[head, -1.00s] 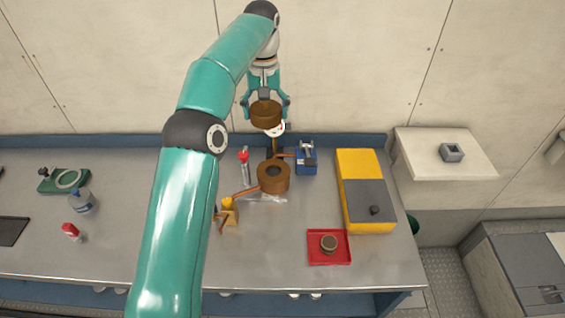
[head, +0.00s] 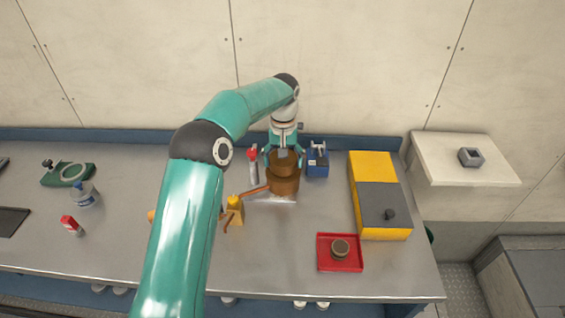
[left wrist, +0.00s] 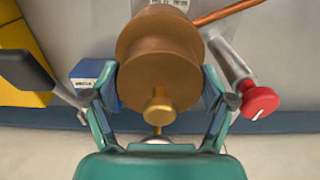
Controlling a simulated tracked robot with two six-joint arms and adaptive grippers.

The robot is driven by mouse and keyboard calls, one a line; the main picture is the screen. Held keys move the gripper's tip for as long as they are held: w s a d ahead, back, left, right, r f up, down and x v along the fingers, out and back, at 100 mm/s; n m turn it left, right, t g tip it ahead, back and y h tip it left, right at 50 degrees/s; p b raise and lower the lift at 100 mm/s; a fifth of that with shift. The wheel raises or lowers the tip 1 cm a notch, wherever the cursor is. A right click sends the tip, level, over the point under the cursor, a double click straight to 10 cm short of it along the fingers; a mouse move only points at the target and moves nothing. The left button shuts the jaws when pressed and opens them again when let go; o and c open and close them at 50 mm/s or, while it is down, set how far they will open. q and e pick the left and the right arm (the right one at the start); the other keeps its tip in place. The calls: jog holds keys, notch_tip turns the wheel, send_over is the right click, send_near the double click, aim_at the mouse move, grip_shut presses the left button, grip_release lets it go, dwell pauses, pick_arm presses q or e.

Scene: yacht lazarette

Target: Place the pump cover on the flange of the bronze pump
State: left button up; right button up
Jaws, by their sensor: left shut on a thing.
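The brown round pump cover (head: 284,169) is between the fingers of my left gripper (head: 283,157). In the left wrist view the cover (left wrist: 158,82) shows as a disc with a brass knob facing the camera, and both fingers (left wrist: 159,95) press on its sides. The bronze pump (head: 285,186) stands on the bench directly below. Its body also shows behind the cover in the left wrist view (left wrist: 160,27). The cover hides the flange. It looks roughly level and lined up, at or just above the pump; I cannot tell whether they touch. My right gripper is not in view.
A blue box (head: 317,162) stands close right of the pump, and a red-capped tube (head: 253,168) close left. A copper pipe (head: 254,191) runs left towards a yellow bottle (head: 235,209). A yellow-and-grey case (head: 372,166) and red tray (head: 326,259) are further right.

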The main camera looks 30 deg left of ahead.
pick_arm(q)
jog(key=shift+f, duration=0.5)
jog(key=o, duration=1.2)
jog(key=shift+f, duration=0.1)
notch_tip(320, 180, up, 12)
jog(key=shift+r+p, duration=0.15)
jog(key=shift+p, duration=0.5)
